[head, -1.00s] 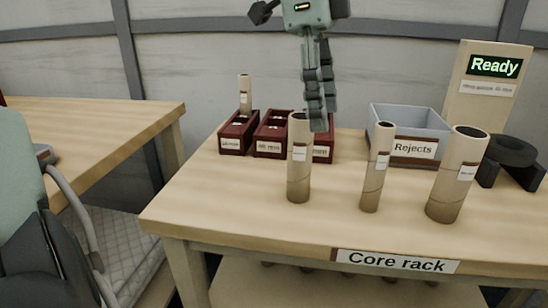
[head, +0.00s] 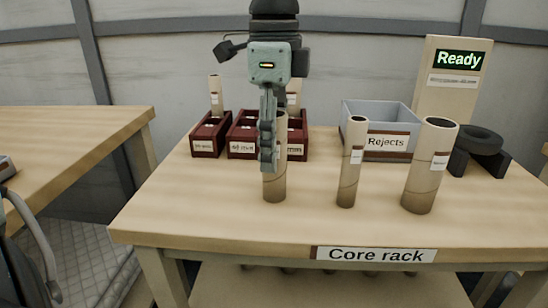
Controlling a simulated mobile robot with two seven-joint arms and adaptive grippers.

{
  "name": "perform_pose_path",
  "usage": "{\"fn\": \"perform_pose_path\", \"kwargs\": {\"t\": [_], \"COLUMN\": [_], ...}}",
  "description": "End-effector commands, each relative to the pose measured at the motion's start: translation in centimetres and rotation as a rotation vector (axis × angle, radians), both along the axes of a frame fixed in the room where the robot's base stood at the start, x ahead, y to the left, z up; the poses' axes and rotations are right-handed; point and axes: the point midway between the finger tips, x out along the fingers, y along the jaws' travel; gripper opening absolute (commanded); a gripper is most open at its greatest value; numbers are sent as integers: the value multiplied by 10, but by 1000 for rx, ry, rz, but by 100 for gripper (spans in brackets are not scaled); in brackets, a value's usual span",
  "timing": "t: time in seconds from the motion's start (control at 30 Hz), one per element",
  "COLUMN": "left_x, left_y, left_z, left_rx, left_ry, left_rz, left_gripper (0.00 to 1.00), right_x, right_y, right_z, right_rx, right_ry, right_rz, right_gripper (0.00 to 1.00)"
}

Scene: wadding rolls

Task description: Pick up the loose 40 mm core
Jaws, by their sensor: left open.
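Three loose brown cardboard cores stand upright on the table: a medium-width left one (head: 275,188), a thin middle one (head: 350,180) and a wide right one (head: 424,180). Each has a white label or part of one, too small to read, so I cannot tell by print which is 40 mm. My left gripper (head: 268,160) points down, open, its fingers overlapping the upper part of the left core and hiding much of it. I cannot tell whether they touch it. My right gripper is not in view.
Dark red racks (head: 205,149) stand behind, with one core (head: 215,95) upright in the left rack and another (head: 294,90) behind my gripper. A grey Rejects bin (head: 375,112), a Ready sign (head: 459,60) and a black ring on a stand (head: 480,142) are at the back right. The front table strip is clear.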

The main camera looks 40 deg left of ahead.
Motion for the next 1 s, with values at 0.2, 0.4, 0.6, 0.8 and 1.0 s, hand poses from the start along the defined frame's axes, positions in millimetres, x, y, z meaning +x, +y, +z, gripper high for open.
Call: {"fn": "perform_pose_path", "kwargs": {"t": [0.2, 0.4, 0.6, 0.8, 1.0], "left_x": [0, 0, 0, 0, 1], "left_y": [0, 0, 0, 0, 0], "left_z": [0, 0, 1, 4, 35], "left_rx": [0, 0, 0, 0, 2], "left_ry": [0, 0, 0, -1, -5], "left_rz": [0, 0, 0, 0, 1], "left_gripper": [47, 22, 5, 5, 5], "right_x": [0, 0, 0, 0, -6], "right_y": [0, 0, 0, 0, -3], "right_z": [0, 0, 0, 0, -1], "right_rx": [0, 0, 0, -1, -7], "right_ry": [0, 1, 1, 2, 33], "right_rz": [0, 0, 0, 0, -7], "right_gripper": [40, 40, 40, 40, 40]}}
